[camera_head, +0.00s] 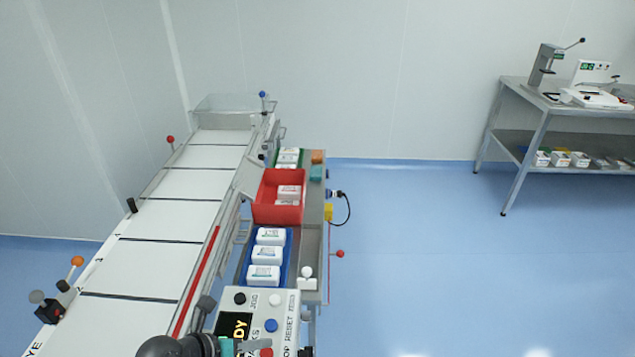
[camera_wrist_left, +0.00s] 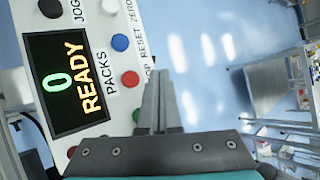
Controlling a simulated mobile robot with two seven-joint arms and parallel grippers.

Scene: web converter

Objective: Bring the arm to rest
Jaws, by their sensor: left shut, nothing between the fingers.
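My left gripper (camera_wrist_left: 157,95) shows in the left wrist view with its fingers together and nothing between them. It is in front of the control panel (camera_wrist_left: 105,20), whose display (camera_wrist_left: 70,82) reads "0 READY". I cannot tell the exact gap to the panel. In the head view, dark parts of my left arm enter at the bottom edge, beside the same panel (camera_head: 285,308); the fingers cannot be made out there. My right gripper is in neither view.
A long conveyor (camera_head: 180,216) runs along the left. Beside it are a red bin (camera_head: 277,214) and a blue tray (camera_head: 286,240) with white packs. A metal bench (camera_head: 520,90) stands far right. Blue floor (camera_head: 430,240) is open between.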

